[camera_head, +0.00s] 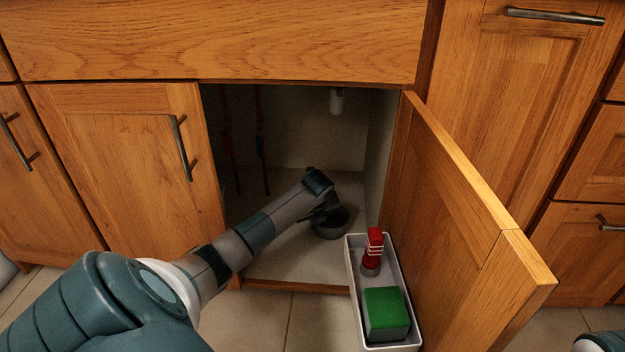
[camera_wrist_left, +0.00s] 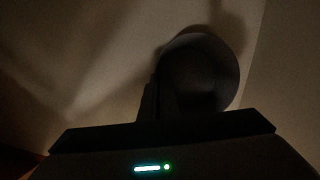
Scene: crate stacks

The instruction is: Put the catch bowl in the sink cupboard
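The catch bowl (camera_head: 332,226) is dark grey and round. It is inside the open sink cupboard (camera_head: 290,262), at or just above the pale floor, near the right side wall. My left arm reaches into the cupboard, and its gripper (camera_head: 326,210) is at the bowl's near rim. In the left wrist view the bowl (camera_wrist_left: 208,70) is a dark round shape just beyond the gripper. That view is too dark to show whether the fingers are closed on the rim. My right gripper is out of view.
The right cupboard door (camera_head: 455,190) stands open. A white drain pipe (camera_head: 336,101) hangs at the top inside. The left door (camera_head: 120,160) is shut.

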